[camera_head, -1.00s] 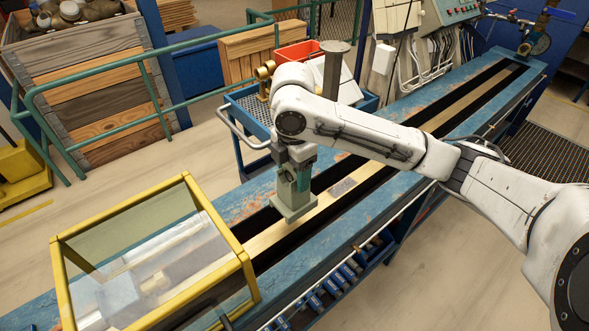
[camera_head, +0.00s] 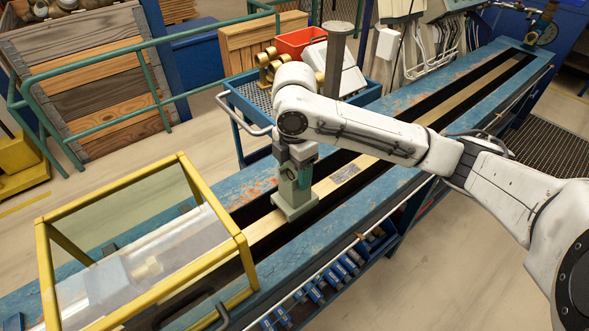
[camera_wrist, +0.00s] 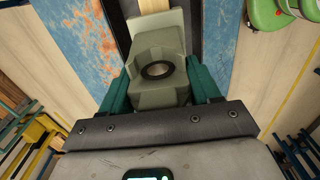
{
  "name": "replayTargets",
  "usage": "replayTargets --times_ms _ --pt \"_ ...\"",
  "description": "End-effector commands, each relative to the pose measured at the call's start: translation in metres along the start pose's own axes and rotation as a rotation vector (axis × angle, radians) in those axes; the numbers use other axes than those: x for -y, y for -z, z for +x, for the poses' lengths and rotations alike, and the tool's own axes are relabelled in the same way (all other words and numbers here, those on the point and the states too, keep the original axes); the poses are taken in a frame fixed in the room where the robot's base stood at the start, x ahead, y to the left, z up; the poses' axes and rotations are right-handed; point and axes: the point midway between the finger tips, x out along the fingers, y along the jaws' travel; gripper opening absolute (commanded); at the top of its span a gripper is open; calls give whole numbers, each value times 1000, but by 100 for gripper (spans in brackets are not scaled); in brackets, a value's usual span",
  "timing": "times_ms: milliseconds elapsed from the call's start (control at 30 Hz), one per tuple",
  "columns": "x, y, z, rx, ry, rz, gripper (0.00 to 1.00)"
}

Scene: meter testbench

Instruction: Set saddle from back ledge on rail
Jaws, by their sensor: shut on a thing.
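The saddle is a grey-green block (camera_head: 293,205) with a wide foot and a narrower upright. My gripper (camera_head: 296,172) is shut on its upper part. In the wrist view the saddle (camera_wrist: 158,50) sits between the two green fingers of my gripper (camera_wrist: 158,85), with a dark round hole facing the camera. The rail is the pale strip (camera_head: 264,228) along the middle of the blue bench. The saddle's foot is over the rail and looks at or very near its surface. I cannot tell whether it touches. The back ledge cannot be made out.
A yellow-framed clear guard (camera_head: 150,255) covers the near left end of the blue bench (camera_head: 365,225). A blue cart (camera_head: 252,100) with brass parts and a red bin stands behind. A grey post (camera_head: 336,60) rises behind my arm. The rail is clear toward the far right.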

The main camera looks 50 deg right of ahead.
Motion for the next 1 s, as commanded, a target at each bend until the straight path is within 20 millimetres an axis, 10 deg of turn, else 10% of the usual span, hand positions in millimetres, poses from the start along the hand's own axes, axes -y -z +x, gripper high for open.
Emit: replayTargets --times_ms 1000 --pt "0 0 6 0 -2 0 0"
